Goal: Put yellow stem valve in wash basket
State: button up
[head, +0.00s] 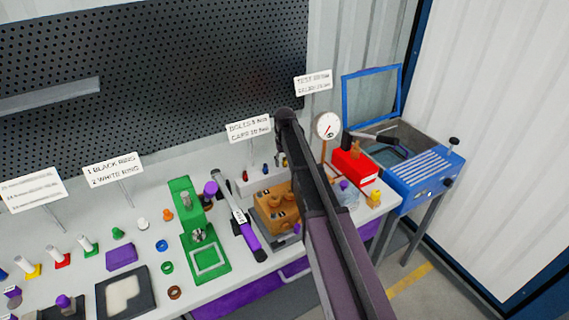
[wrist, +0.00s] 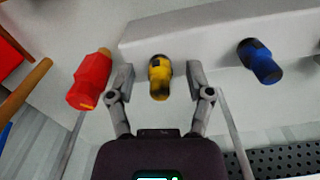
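The yellow stem valve (wrist: 160,77), with a dark band, shows in the wrist view between the two fingers of my gripper (wrist: 158,82). The fingers are open, with a visible gap on each side of the valve. It stands at the edge of a pale rack (wrist: 215,33). In the head view my arm covers much of the gripper and the valve. The blue wash station (head: 428,178) stands at the right with its lid frame raised. A dark opening (head: 405,134) shows in its top; I cannot clearly make out the basket inside.
In the wrist view a red valve (wrist: 90,80) is close left of my gripper and a blue one (wrist: 260,62) farther right. In the head view a red box (head: 352,166), a gauge (head: 327,126) and a brown block (head: 280,203) crowd the bench near my arm.

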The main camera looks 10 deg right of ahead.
grip_shut()
jog(key=shift+r, duration=0.2)
notch_tip(320, 180, up, 10)
jog(key=p, duration=1)
jog(key=shift+f, duration=0.2)
dwell(0.5)
